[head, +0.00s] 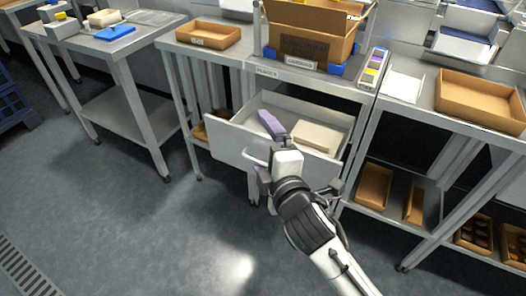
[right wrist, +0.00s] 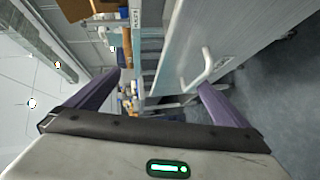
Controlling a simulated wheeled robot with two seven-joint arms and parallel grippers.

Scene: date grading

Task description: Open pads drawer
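The drawer (head: 236,141) under the middle table stands pulled out, with a pale front and a bar handle (head: 252,159). A flat cream block or stack (head: 306,137) lies inside it. My right gripper (head: 261,143) is open at the drawer front, one purple finger over the drawer's inside and the other lower, outside the front. In the right wrist view the gripper (right wrist: 161,80) is open with nothing between its fingers that I can see as held. The handle (right wrist: 203,68) is near the tip of its right-hand finger; contact cannot be told. My left gripper is out of view.
A cardboard box (head: 310,46) in a blue-cornered holder and a shallow brown tray (head: 208,34) stand on the table above. Another brown tray (head: 482,101) is on the right table. Brown boxes (head: 373,186) sit on the lower shelf. The floor (head: 150,230) at front left is clear.

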